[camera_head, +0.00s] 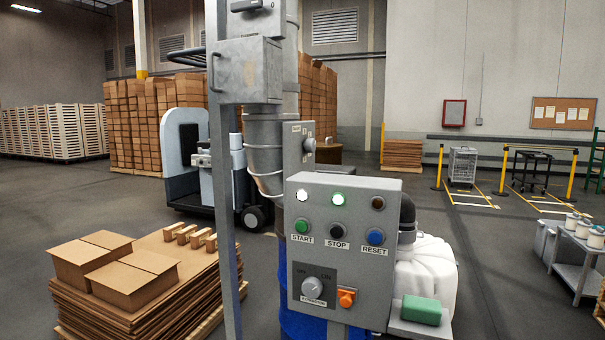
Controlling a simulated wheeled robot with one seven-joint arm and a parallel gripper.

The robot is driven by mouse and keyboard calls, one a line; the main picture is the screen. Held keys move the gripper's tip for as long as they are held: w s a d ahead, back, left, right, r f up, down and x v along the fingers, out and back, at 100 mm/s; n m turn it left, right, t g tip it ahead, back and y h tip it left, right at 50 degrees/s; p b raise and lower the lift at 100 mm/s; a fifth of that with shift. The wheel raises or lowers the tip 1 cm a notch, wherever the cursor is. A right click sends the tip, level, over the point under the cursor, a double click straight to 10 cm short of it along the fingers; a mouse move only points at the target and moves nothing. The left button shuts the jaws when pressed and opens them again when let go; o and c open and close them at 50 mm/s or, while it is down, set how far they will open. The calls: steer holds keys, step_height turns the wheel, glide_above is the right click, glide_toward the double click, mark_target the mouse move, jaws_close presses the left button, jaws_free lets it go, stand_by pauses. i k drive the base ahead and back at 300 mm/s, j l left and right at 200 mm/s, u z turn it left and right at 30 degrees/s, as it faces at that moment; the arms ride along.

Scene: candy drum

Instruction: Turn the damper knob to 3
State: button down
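A small grey box (293,160) stands behind the main control panel and carries a round grey knob (309,145) on its right-hand part. Small marks sit near that knob, too small to read, so I cannot tell its setting. It may be the damper knob, but no readable label confirms this. The control panel (385,215) has another round grey knob (313,289) at its lower left, with what looks like OFF and ON above it and an unclear label below. My gripper is not in view.
The panel has green START (302,227), black STOP (338,230) and blue RESET (375,236) buttons, lamps above, and an orange part (346,298) below. A grey post (222,190) stands left. A green block (421,310) lies at right. Cardboard stacks (130,310) fill the lower left.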

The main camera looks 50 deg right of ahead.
mark_target(309, 146)
steer(key=k+l, duration=0.1)
steer(key=l, duration=0.4)
steer(key=k+l, duration=0.1)
steer(key=l, duration=0.4)
steer(key=k+l, duration=0.1)
steer(key=l, duration=0.4)
steer(key=k+l, duration=0.1)
steer(key=l, duration=0.4)
